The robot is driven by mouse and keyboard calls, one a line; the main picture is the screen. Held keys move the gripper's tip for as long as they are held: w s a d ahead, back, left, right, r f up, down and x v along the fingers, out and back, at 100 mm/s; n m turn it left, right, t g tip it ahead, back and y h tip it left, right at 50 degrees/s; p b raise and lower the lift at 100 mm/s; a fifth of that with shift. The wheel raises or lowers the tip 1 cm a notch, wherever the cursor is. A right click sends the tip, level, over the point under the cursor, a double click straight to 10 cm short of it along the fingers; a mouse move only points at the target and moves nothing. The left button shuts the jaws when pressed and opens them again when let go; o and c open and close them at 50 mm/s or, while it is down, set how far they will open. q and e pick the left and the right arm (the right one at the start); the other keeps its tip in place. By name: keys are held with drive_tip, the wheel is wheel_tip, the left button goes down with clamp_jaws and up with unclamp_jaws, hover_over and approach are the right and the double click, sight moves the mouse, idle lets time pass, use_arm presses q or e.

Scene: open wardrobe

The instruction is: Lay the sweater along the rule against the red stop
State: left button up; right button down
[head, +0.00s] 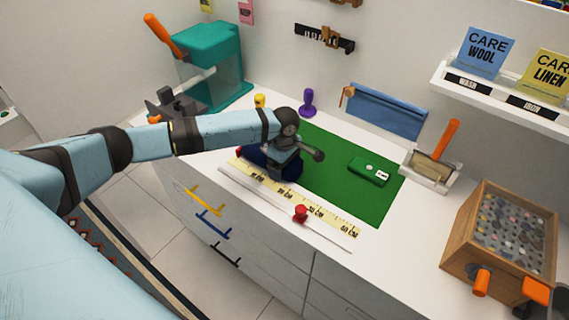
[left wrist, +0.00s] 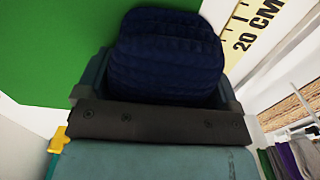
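The sweater (left wrist: 165,50) is a navy, quilted-looking folded bundle in the left wrist view, between the two fingers of my left gripper (left wrist: 162,85). I cannot tell whether the fingers press on it. In the head view, the sweater (head: 258,157) is mostly hidden by my left gripper (head: 278,168), which points down at the mat's near left part. The yellow rule (head: 328,214) runs along the mat's front edge; its "20 CM" mark (left wrist: 257,28) shows beside the sweater. The red stop (head: 300,213) sits on a thin white rail, right of the sweater and apart from it. My right gripper is out of view.
A green mat (head: 330,190) bears a green labelled block (head: 368,171). A purple stamp-like object (head: 308,101) stands behind it. A wooden box (head: 500,240) and an orange-handled tool (head: 440,155) are at right; a teal machine (head: 212,65) is at back left.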

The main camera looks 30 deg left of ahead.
use_arm(q)
drive_tip(key=o, duration=0.6)
drive_tip(key=shift+o, duration=0.2)
wheel_tip(320, 180, up, 14)
drive_tip(key=shift+f, duration=0.1)
